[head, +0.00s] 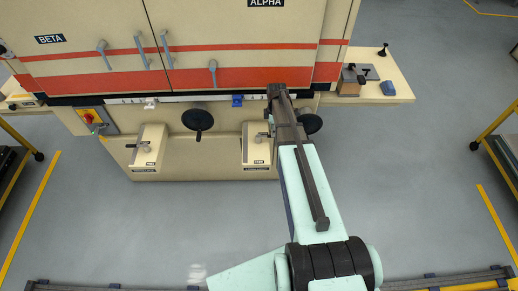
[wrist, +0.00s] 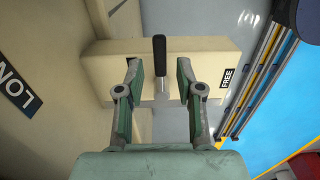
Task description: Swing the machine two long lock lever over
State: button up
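In the wrist view a lever with a black grip (wrist: 160,50) and a grey metal shaft stands out from a beige box (wrist: 108,68). The box has a label reading FREE at its right end. My gripper (wrist: 160,72) is open. Its two fingers stand on either side of the lever, with a visible gap on both sides. In the head view, two beige lock boxes sit low on the machine front, a left one (head: 152,140) and a right one (head: 256,153). My arm reaches to the right one, and my fingers are hard to make out there.
The beige machine (head: 230,30) carries labels BETA and ALPHA and grey door handles. Black round knobs (head: 198,119) are beside the lock boxes. A side shelf (head: 400,84) with a small fixture is at the right. The grey floor (head: 420,200) in front is clear.

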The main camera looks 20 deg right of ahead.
jog(key=shift+f+b, duration=0.6)
jog(key=shift+f, duration=1)
jog(key=shift+f, duration=0.35)
grip_shut()
jog(key=shift+s, duration=0.1)
